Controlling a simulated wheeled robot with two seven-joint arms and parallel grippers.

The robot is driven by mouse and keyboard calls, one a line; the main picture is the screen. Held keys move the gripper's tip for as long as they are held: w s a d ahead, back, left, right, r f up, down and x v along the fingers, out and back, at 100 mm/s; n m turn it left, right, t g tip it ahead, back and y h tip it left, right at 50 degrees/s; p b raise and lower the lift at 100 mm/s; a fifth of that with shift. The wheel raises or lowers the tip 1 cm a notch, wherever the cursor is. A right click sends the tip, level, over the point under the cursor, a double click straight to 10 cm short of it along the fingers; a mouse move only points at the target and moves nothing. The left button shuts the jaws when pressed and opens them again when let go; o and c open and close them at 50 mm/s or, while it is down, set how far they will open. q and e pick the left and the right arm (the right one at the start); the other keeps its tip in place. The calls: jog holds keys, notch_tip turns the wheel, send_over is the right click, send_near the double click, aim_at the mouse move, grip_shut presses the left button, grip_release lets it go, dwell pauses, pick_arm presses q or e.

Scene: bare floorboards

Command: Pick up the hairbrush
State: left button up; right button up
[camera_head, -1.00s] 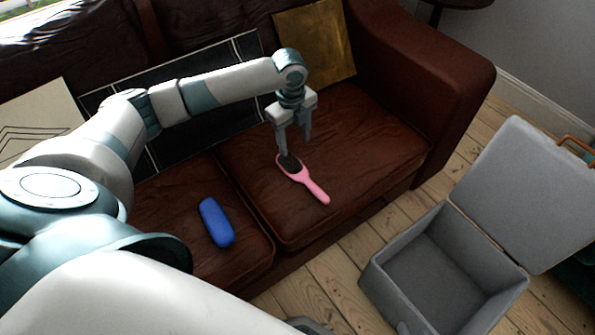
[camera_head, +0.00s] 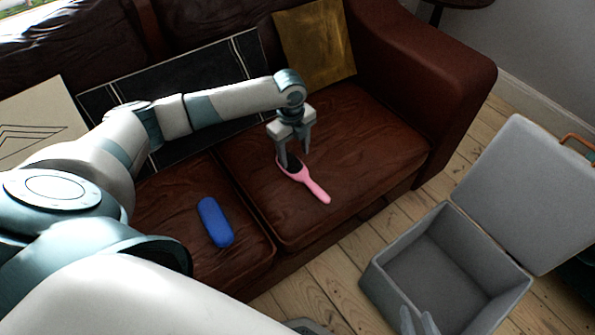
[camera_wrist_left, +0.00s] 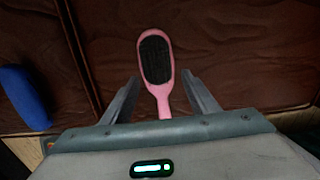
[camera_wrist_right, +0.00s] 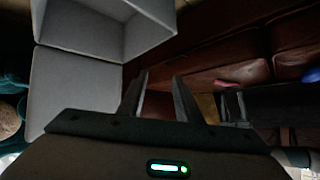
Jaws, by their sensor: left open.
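The pink hairbrush (camera_head: 314,187) lies on the sofa's right seat cushion. Its dark bristle pad faces up, and its handle points towards the front edge. My left gripper (camera_head: 294,164) is open, pointing down low over the brush head, with fingers near the head. In the left wrist view the hairbrush (camera_wrist_left: 157,62) shows between the two spread fingers (camera_wrist_left: 160,92), its handle running down between them. Whether the fingers touch it I cannot tell. My right gripper (camera_wrist_right: 160,80) is open and empty; its fingertips show at the head view's lower edge, by the grey box.
A blue case-like object (camera_head: 216,222) lies on the left cushion. An open grey box (camera_head: 380,275) with its lid up stands on the floorboards at right. A black panel (camera_head: 190,85) and a gold panel (camera_head: 315,45) lean on the sofa back.

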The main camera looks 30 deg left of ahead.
pick_arm(q)
jog(key=shift+f, duration=1.3)
pick_arm(e)
jog(key=shift+w+a+r+t, duration=0.4)
jog(key=shift+w+r+t, duration=0.2)
jog(key=shift+r, duration=0.2)
pick_arm(q)
jog(key=c, duration=1.1)
jog(key=shift+c, duration=0.2)
jog(key=shift+r, duration=0.2)
pick_arm(e)
jog(key=shift+f, duration=0.1)
